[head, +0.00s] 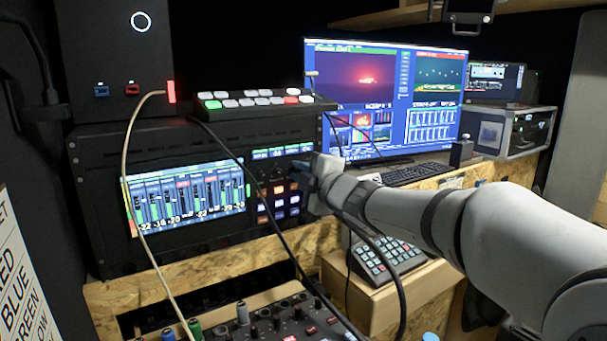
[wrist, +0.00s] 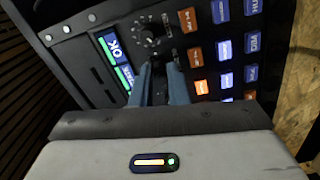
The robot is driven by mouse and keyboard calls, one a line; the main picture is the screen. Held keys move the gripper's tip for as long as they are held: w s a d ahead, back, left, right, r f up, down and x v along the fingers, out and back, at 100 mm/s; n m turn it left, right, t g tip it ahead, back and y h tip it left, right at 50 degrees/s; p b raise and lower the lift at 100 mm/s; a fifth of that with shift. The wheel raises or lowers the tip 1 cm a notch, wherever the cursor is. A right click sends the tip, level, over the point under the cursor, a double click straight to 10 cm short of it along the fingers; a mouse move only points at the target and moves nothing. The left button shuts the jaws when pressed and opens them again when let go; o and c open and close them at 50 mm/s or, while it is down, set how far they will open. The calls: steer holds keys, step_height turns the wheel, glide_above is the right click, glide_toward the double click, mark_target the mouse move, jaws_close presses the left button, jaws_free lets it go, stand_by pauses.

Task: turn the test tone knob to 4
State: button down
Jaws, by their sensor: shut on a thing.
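My gripper (wrist: 160,72) reaches the control panel, and its two blue fingers are shut on a small dark knob (wrist: 158,66) that is mostly hidden between them. In the head view my gripper (head: 297,168) is at the right part of the rack's front, just below a small lit display. A round dial with a ring of pale marks (wrist: 150,41) shows just beyond the fingertips. I cannot read the knob's label or its pointer position.
Lit orange and blue buttons (wrist: 201,86) sit right of the fingers, and a display reading OK (wrist: 113,46) is to the left. In the head view are a meter screen (head: 187,197), a large monitor (head: 385,95), a mixer (head: 275,325) and hanging cables (head: 128,170).

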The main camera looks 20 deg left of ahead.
steer(key=shift+r, duration=0.25)
steer(key=c, duration=1.7)
jaws_free()
steer(key=shift+a+f, duration=0.1)
steer(key=shift+c, duration=0.2)
steer(key=shift+o, duration=0.2)
steer(key=shift+f, duration=0.1)
steer(key=v, duration=0.8)
steer(key=shift+p, duration=0.4)
steer(key=shift+w, duration=0.1)
